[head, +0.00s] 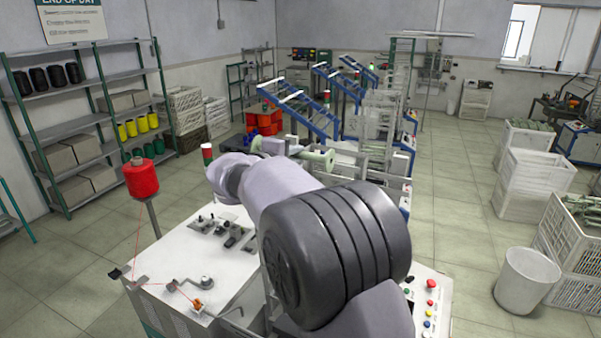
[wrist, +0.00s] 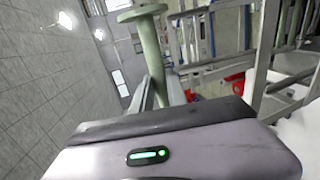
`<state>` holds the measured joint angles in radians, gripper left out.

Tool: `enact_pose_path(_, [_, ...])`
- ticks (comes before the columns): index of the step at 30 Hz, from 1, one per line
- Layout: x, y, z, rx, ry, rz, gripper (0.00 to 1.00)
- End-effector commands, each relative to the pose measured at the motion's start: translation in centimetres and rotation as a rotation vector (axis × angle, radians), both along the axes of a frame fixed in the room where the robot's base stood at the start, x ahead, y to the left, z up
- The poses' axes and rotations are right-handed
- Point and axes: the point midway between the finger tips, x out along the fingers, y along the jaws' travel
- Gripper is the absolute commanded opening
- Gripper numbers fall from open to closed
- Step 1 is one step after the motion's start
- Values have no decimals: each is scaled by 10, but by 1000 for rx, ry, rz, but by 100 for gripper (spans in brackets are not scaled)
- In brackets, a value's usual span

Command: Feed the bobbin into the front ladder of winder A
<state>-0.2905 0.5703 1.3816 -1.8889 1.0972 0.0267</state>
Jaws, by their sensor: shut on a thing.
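A pale green bobbin (head: 322,158) with a wide round end shows just beyond my arm in the head view. In the wrist view the bobbin (wrist: 150,45) stands up between the finger ends, its flange at the top edge and its lower end hidden. My gripper (wrist: 160,92) is shut on its shaft; in the head view the gripper (head: 272,147) is partly hidden by my arm. Winding machines with sloped blue ladder racks (head: 300,108) stand beyond the bobbin. I cannot read which is winder A or which ladder is the front one. The bobbin appears apart from the blue racks.
A white worktop (head: 190,255) with a red thread cone (head: 141,178) on a post stands at the left. A panel with coloured buttons (head: 430,300) is at the lower right. A white bin (head: 527,280) and crates (head: 525,185) stand right. Floor between is clear.

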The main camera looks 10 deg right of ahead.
Motion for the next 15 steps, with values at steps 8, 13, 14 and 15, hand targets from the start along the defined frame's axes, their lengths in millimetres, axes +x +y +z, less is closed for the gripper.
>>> enact_pose_path(8, [1,-1,-35,-2,1,0,0])
enact_pose_path(13, [2,-1,-58,-1,2,0,0])
enact_pose_path(14, [2,-2,-62,-1,2,0,0])
enact_pose_path(15, [2,-2,-68,0,1,0,0])
